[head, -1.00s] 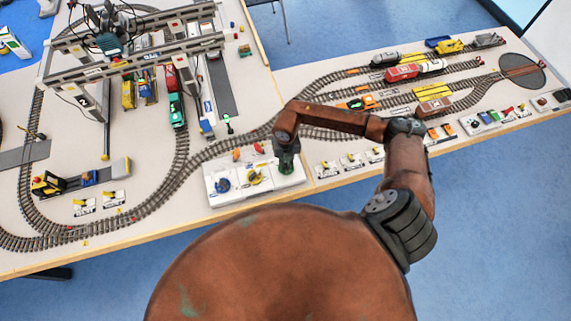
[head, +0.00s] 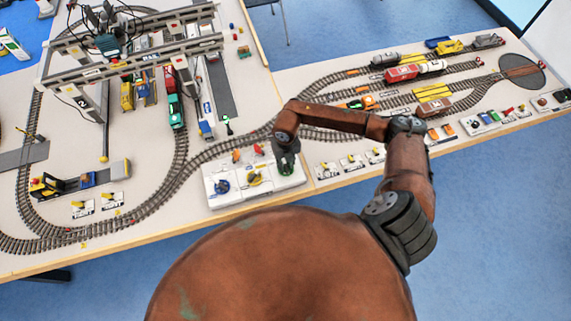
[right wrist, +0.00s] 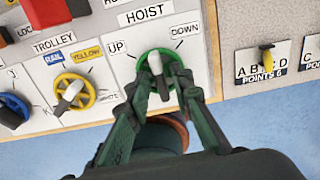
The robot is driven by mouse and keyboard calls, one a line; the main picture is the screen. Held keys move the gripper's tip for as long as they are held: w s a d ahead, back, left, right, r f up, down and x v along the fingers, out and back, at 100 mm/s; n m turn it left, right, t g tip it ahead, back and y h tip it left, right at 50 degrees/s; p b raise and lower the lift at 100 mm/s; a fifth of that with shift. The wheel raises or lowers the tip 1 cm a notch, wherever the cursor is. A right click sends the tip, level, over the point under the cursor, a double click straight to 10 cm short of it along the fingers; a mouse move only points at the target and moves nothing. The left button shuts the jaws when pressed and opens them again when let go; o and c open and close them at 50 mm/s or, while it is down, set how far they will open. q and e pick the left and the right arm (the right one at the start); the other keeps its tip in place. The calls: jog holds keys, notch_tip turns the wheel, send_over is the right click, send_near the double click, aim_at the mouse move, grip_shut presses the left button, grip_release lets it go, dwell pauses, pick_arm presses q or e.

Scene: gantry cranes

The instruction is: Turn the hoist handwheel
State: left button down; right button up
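The hoist handwheel is a green ring with a pale grey handle bar across it (right wrist: 157,66), on a white panel under the word HOIST, between the labels UP and DOWN. The upper end of the bar points up and slightly left in the right wrist view. My right gripper (right wrist: 163,83) is over the wheel, one dark green finger on each side of the bar. The fingers look apart; contact with the rim is unclear. In the head view my right gripper (head: 287,164) covers most of the wheel. My left gripper is not in view.
The yellow trolley wheel (right wrist: 75,91) sits left of the hoist wheel, and a blue wheel (right wrist: 12,110) farther left. Orange-red buttons (head: 237,155) stand behind them. Tracks and the gantry crane (head: 135,55) fill the table beyond. A points lever (right wrist: 266,57) is to the right.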

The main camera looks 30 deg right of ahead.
aim_at(286, 165)
jog(key=shift+o, duration=0.3)
notch_tip(286, 165, up, 12)
dwell(0.5)
